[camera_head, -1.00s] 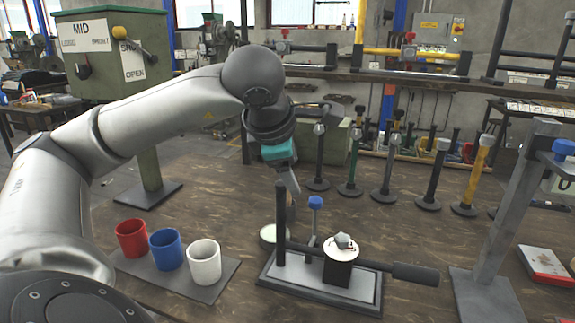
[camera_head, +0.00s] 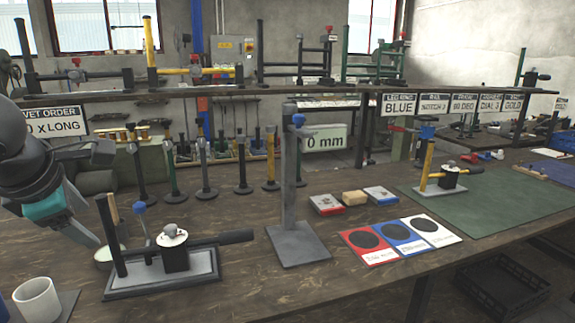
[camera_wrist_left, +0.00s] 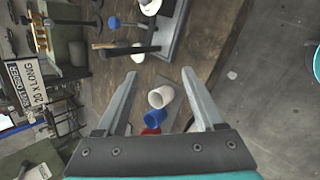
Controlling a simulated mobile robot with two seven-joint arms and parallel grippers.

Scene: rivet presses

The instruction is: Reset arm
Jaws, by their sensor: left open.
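My left gripper (camera_head: 85,228) hangs at the left edge of the head view, just left of the near press. Its two fingers are spread and empty in the left wrist view (camera_wrist_left: 158,76). The near press (camera_head: 207,277) has a grey base, dark post, black-handled lever and a black block with a white disc on top. In the left wrist view, a white cup (camera_wrist_left: 160,96), a blue cup (camera_wrist_left: 155,117) and a partly hidden red cup (camera_wrist_left: 150,130) show between the fingers, farther off. My right gripper is not in view.
A grey stand (camera_head: 290,190) rises right of the press. Red, blue and white cards (camera_head: 398,257) lie on the wooden bench beside a green mat (camera_head: 480,213) with a yellow-post press. Several upright posts and a raised shelf (camera_head: 250,92) stand behind.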

